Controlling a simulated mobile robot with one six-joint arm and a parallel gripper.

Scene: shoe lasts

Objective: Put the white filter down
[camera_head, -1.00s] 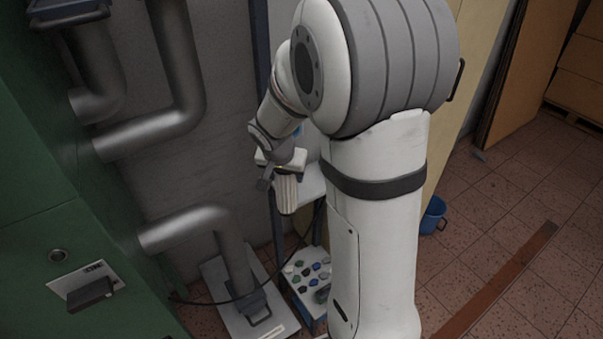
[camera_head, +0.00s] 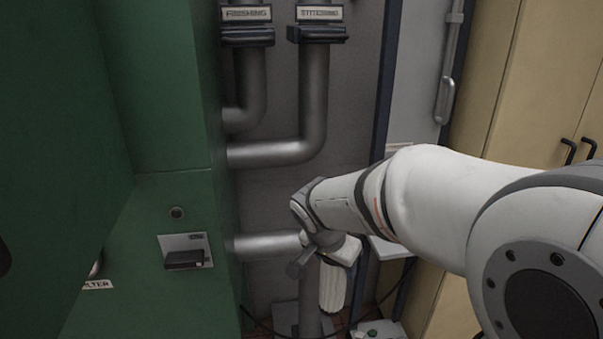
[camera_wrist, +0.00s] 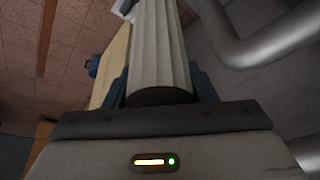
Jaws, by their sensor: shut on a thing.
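The white filter is a pale, ribbed cylinder (camera_wrist: 160,50) with a dark end cap, held in my gripper (camera_wrist: 163,88). In the wrist view it stretches away from the jaws, which sit on both sides of its near end. In the head view the white filter (camera_head: 332,287) hangs below my gripper (camera_head: 335,252), roughly upright, in front of the grey pipes. The fingertips are small and partly hidden there. I see nothing touching the filter's lower end, though that is hard to tell.
A green cabinet (camera_head: 170,120) with a dark latch (camera_head: 184,259) stands at left. Grey pipes (camera_head: 314,100) run down the wall behind. A white shelf (camera_head: 390,249) is right of the filter. A button box (camera_head: 378,330) lies low down. Tan cabinets (camera_head: 540,80) stand at right.

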